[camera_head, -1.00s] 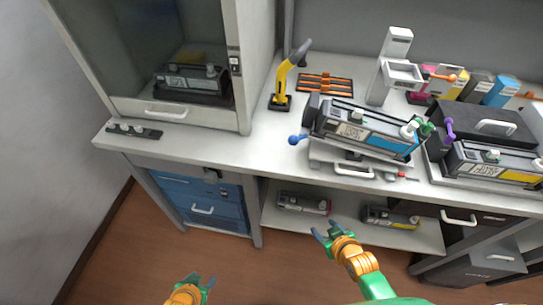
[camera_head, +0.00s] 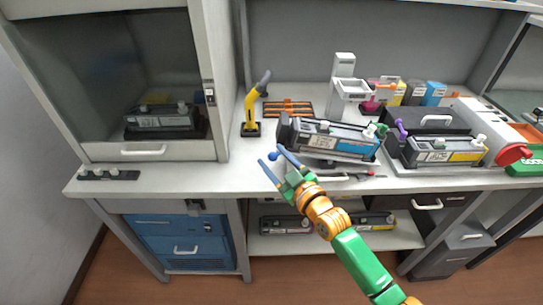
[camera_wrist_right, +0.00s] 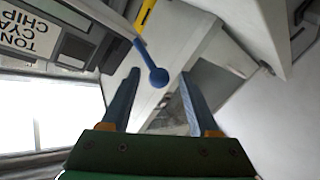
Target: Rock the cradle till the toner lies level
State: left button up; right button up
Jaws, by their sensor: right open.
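The cradle holds a toner cartridge with a cyan label (camera_head: 335,140) on the worktop, slightly lower at its right end in the head view. A lever with a blue ball knob (camera_head: 273,156) sticks out at its left end. The knob also shows in the right wrist view (camera_wrist_right: 158,77), ahead of and roughly between the finger lines. My right gripper (camera_head: 276,163) is open and empty beside the knob, with its fingers pointing at it. Contact with the knob is not visible. The toner inside the cartridge cannot be seen. My left gripper is out of view.
A yellow-labelled cartridge (camera_head: 445,152) sits on a stand to the right. A yellow hand tool (camera_head: 252,108) stands behind the knob. A glass-fronted cabinet (camera_head: 150,151) is at left.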

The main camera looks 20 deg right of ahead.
jog(key=shift+w+a, duration=0.15)
jog(key=shift+w, duration=0.3)
jog(key=shift+w+f, duration=0.15)
jog(key=shift+w, duration=0.15)
jog(key=shift+s, duration=0.15)
grip_shut()
dwell(0.7)
